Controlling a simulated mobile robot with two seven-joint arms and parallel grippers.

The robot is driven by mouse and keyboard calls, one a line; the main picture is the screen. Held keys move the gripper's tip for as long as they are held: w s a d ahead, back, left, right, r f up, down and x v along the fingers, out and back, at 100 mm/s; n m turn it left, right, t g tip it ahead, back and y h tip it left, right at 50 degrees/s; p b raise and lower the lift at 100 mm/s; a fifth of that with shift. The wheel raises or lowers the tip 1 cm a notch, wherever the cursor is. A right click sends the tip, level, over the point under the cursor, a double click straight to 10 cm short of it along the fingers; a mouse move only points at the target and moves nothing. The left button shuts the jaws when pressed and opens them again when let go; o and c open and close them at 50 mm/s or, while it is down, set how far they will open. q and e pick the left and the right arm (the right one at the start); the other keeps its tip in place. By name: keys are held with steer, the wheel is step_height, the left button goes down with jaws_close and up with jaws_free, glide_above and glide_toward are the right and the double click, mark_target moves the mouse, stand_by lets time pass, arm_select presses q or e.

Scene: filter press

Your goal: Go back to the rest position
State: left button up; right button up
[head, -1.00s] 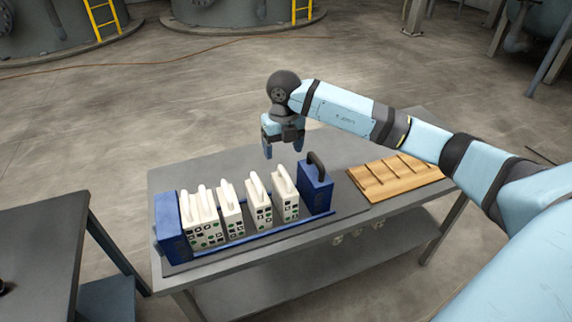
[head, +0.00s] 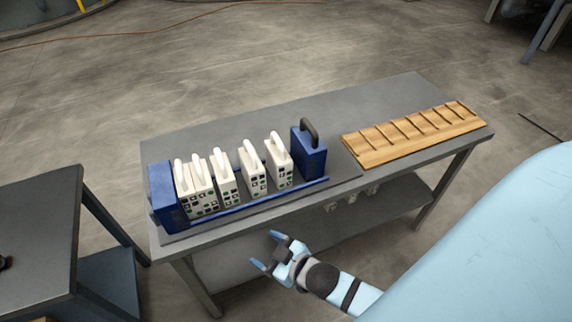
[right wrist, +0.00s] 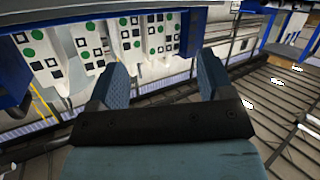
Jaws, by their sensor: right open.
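My right gripper (head: 269,251) is open and empty in the head view. It is in front of the table's near edge, with its fingers pointing up and left. In the right wrist view its two blue fingers (right wrist: 162,82) stand apart with nothing between them. Beyond them are the white plates (right wrist: 125,40) with black and green marks. In the head view the white plates (head: 253,172) stand in a row in the blue press frame (head: 265,207). A blue end block (head: 309,157) with a black handle closes the right end. My left gripper does not show.
The grey table (head: 385,95) carries the press and a slotted wooden rack (head: 413,133) at its right. A lower shelf (head: 370,222) lies under the top. A second dark table (head: 35,235) stands at the left. The floor (head: 200,70) behind is clear.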

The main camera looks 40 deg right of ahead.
steer(key=s+f+m+g+h, duration=0.1)
steer(key=s+f+m+g, duration=0.1)
steer(key=s+f, duration=0.3)
steer(key=shift+s+d+g, duration=0.35)
steer(key=shift+s+g, duration=0.25)
steer(key=shift+s, duration=0.15)
